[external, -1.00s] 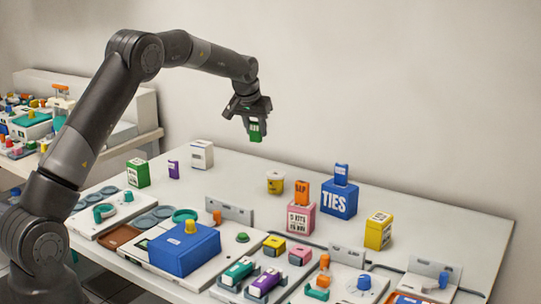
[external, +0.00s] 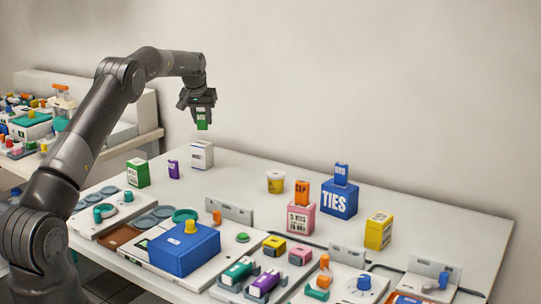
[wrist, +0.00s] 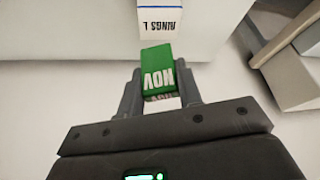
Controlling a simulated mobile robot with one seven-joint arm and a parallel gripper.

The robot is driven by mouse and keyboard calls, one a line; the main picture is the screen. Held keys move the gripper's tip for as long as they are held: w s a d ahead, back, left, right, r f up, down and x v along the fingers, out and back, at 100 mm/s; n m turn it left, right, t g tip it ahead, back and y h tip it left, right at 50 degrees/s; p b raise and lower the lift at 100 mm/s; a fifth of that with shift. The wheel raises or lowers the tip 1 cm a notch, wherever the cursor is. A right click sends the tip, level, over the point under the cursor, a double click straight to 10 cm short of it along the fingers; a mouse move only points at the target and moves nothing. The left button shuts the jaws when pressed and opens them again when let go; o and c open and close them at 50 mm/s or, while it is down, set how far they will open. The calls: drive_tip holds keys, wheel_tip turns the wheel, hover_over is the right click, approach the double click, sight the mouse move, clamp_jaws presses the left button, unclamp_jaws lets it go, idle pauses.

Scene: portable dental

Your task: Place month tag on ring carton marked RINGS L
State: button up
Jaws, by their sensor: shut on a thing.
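My gripper (external: 203,108) is shut on a green month tag (external: 203,120) and holds it in the air above the back left of the table. In the wrist view the tag (wrist: 158,68) reads NOV in white letters and sits between my fingers (wrist: 161,92). The white ring carton marked RINGS L (wrist: 158,18) is at the top of the wrist view, partly cut off. In the external view the white carton (external: 202,155) stands upright below the tag. The tag and carton are apart.
A green carton (external: 138,173) and a purple tag (external: 173,169) stand left of the white carton. A blue TIES box (external: 339,200), a pink box (external: 301,218) and a yellow box (external: 379,231) stand to the right. The tabletop (external: 230,185) before the white carton is clear.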

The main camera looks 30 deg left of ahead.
sight(201, 129)
drive_tip(key=shift+w+a+f, duration=0.1)
drive_tip(key=shift+a+f, duration=0.25)
drive_tip(key=shift+a, duration=0.15)
drive_tip(key=shift+f, duration=1.95)
drive_tip(key=shift+f, duration=0.15)
drive_tip(key=o, duration=1)
drive_tip(key=shift+c, duration=0.2)
